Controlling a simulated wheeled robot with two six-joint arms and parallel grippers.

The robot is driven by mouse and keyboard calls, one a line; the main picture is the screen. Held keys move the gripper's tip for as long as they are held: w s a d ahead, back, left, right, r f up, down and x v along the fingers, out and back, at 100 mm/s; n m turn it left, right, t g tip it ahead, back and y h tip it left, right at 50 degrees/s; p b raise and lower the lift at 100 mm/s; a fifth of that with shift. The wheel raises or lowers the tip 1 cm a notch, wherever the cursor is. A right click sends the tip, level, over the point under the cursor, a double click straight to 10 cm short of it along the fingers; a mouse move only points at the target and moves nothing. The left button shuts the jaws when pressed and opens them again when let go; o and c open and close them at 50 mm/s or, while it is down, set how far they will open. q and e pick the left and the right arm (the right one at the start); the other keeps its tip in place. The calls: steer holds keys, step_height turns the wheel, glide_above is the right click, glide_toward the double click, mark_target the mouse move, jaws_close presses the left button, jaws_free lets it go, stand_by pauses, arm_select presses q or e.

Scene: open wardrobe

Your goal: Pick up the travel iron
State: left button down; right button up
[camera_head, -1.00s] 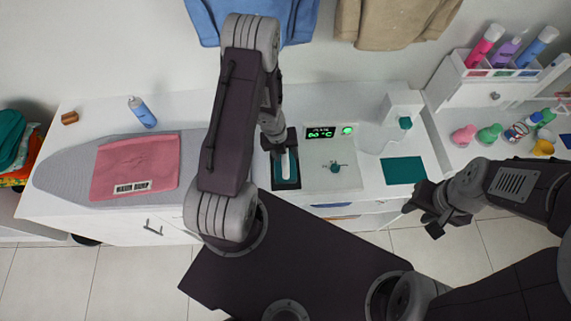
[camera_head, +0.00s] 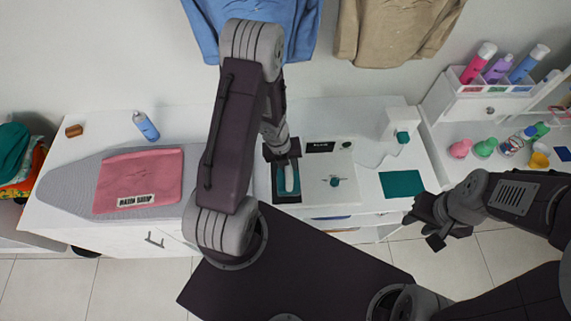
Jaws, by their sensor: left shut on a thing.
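The travel iron (camera_head: 290,180), teal with a white handle, is at the dark rest pad (camera_head: 287,199) left of the white control panel. My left gripper (camera_head: 283,155) reaches down from above and is shut on the iron, at the far end of its handle. The gripper and wrist hide that end of the iron. I cannot tell whether the iron touches the pad. My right gripper (camera_head: 431,229) is open and empty, in front of the cabinet at the right.
A pink cloth (camera_head: 138,178) lies on the grey ironing board (camera_head: 66,185) at the left. The panel (camera_head: 318,160) has a dark display and a knob (camera_head: 335,181). A teal mat (camera_head: 401,184) lies right of it.

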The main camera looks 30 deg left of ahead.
arm_select(q)
steer(key=s+d+r, duration=0.4)
steer(key=d+r, duration=0.1)
steer(key=d, duration=0.3)
steer(key=shift+s+d+r, duration=0.35)
steer(key=shift+s+r, duration=0.05)
